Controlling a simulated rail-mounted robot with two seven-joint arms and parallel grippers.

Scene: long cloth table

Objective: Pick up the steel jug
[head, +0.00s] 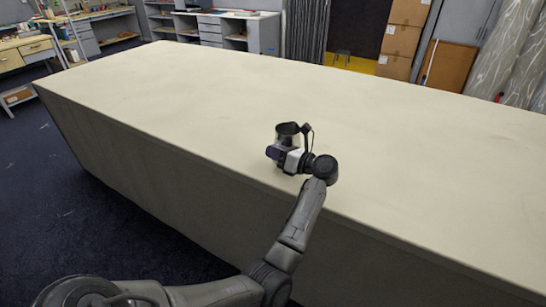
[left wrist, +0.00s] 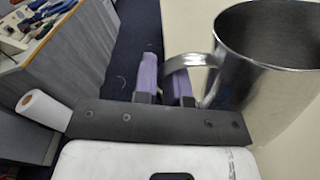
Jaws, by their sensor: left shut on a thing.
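The steel jug (head: 288,129) is at the near edge of the long cloth table (head: 200,95), open mouth up. In the left wrist view the shiny jug (left wrist: 265,85) fills the right side and looks tilted in the picture. My left gripper (head: 275,152) is at the jug's near side. Its purple fingers (left wrist: 165,80) are shut on the jug's curved handle (left wrist: 195,62). I cannot tell whether the jug's base touches the cloth. My right gripper is not in view.
The rest of the tabletop is bare. Cardboard boxes (head: 400,40) stand behind it. A workbench (head: 100,25) and grey shelving (head: 225,30) are at the back left. In the left wrist view a white roll (left wrist: 42,108) shows beside a bench with tools.

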